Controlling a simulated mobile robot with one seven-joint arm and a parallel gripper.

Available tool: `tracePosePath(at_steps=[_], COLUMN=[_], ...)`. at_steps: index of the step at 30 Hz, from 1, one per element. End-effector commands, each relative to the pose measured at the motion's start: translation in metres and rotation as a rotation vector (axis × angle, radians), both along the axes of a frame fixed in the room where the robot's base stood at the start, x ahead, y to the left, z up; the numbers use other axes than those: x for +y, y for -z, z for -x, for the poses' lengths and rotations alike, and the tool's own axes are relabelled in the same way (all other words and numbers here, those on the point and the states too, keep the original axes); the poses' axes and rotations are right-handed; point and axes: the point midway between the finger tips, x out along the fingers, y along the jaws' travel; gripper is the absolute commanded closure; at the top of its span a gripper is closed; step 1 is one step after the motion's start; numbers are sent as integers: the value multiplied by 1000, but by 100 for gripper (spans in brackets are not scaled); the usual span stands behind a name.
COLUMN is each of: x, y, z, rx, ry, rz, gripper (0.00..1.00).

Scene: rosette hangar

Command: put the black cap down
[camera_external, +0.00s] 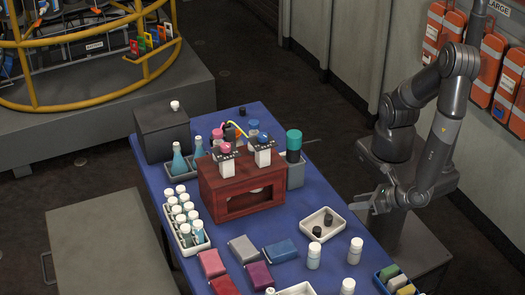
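Two small black caps sit in a shallow white tray on the blue table: one black cap (317,231) at the front, another (328,219) just behind it. The white tray (337,229) stands near the table's right side. My gripper (363,203) is to the right of the tray and above the table's right edge, apart from both caps. Its fingers look spread, and I see nothing between them, though they are small in this view.
White-capped bottles (314,254) stand in front of the tray. A red-brown wooden stand (240,190) is left of it, with a grey bin (296,175) behind. Several coloured packets (280,251) lie front left. A blue tray (383,279) with coloured blocks is at the front right.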

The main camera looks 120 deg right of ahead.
Motion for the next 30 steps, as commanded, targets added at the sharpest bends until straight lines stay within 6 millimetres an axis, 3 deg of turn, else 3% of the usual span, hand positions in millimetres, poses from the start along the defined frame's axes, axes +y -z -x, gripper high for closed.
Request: tracePosePath(at_steps=[15,30], x=[-73,-144], y=[-100,-213], z=[-22,-13], rx=[-105,-392], ry=[800,1386], rz=[-617,-1226], gripper=[66,66])
